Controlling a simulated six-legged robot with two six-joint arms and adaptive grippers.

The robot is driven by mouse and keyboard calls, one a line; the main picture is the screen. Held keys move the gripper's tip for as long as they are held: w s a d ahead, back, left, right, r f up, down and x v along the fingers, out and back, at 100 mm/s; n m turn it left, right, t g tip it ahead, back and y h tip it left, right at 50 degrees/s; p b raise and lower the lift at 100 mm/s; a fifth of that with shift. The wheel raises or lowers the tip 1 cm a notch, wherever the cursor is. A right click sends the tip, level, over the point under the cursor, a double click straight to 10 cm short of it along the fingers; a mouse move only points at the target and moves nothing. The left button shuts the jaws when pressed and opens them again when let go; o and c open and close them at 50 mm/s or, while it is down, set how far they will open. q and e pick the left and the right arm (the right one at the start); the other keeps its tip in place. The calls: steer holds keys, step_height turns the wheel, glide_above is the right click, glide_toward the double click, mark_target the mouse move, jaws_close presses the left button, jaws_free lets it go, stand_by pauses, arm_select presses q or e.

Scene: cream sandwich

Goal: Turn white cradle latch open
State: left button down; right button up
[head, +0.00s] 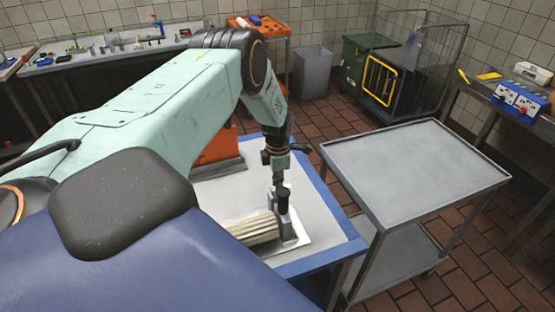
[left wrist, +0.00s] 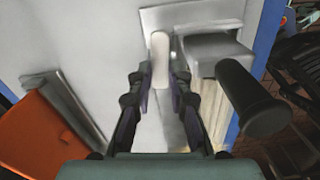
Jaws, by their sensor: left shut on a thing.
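The white cradle latch (left wrist: 160,58) is a short, rounded white bar on a grey plate, at the top middle of the left wrist view. My left gripper (left wrist: 162,82) is shut on it, with one finger on each side. In the head view my left gripper (head: 279,179) reaches down at the cradle, and the latch cannot be made out there. The grey cradle block (left wrist: 215,50) stands right beside the latch. A black cylindrical handle (left wrist: 253,98) sticks up by it, also visible in the head view (head: 283,203).
The cradle is on a blue-edged table (head: 343,252). An orange object (left wrist: 38,138) with a grey base stands on the table, left in the wrist view. An empty grey metal cart (head: 415,170) stands close on the right. The table between orange object and cradle is clear.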

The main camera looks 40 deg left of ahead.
arm_select(q)
steer(key=shift+w+r+n, duration=0.1)
steer(key=shift+n, duration=0.5)
steer(key=c, duration=1.2)
jaws_free()
step_height(320, 180, up, 12)
